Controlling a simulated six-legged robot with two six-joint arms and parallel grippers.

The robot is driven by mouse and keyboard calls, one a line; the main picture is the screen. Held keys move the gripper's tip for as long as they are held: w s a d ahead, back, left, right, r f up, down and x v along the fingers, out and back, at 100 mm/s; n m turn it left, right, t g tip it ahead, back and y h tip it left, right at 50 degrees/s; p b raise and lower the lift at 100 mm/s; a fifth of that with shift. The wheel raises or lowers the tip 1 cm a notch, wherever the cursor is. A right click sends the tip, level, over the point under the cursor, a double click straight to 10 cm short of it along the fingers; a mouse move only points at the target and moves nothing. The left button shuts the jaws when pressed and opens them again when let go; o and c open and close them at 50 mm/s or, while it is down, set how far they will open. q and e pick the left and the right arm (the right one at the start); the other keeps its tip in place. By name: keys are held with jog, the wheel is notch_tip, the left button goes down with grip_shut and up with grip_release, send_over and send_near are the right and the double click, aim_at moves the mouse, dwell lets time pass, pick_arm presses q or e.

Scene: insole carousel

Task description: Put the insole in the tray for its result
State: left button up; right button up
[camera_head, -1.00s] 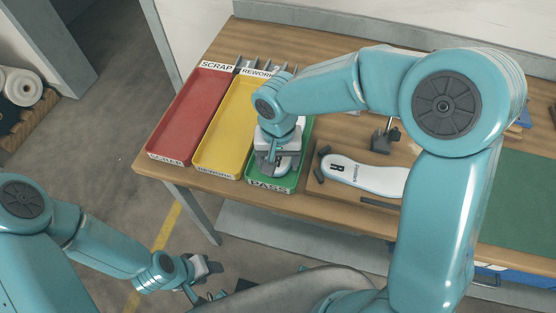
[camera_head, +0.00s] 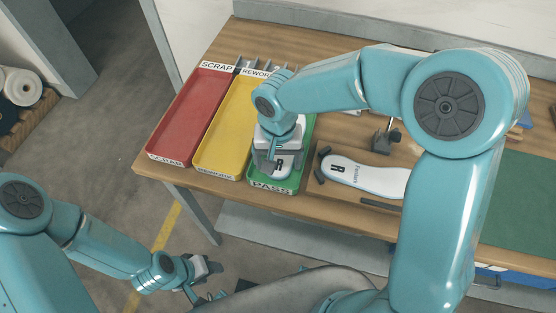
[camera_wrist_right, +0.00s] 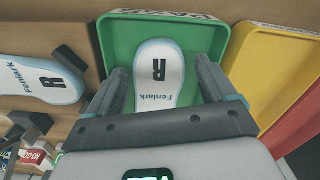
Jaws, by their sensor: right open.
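A white insole (camera_wrist_right: 161,72) marked R and "Fenlark" lies in the green PASS tray (camera_wrist_right: 119,36), its heel end hidden behind my gripper in the right wrist view. In the head view, part of this insole (camera_head: 284,166) shows at the near end of the green tray (camera_head: 293,186). My right gripper (camera_wrist_right: 163,76) is open, its fingers apart on either side of the insole, above it. The yellow REWORK tray (camera_head: 223,135) and red SCRAP tray (camera_head: 188,117) are empty. My left gripper (camera_head: 207,268) hangs low, off the table; its jaws are unclear.
A second white insole (camera_head: 368,176) marked R lies on the wooden table to the right of the trays, with dark blocks (camera_head: 320,178) at its end. A dark clamp-like stand (camera_head: 384,138) is behind it. A green mat (camera_head: 525,200) covers the right side.

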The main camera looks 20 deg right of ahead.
notch_tip(320, 180, up, 10)
jog(key=shift+r, duration=0.25)
jog(key=shift+s, duration=0.1)
dwell(0.5)
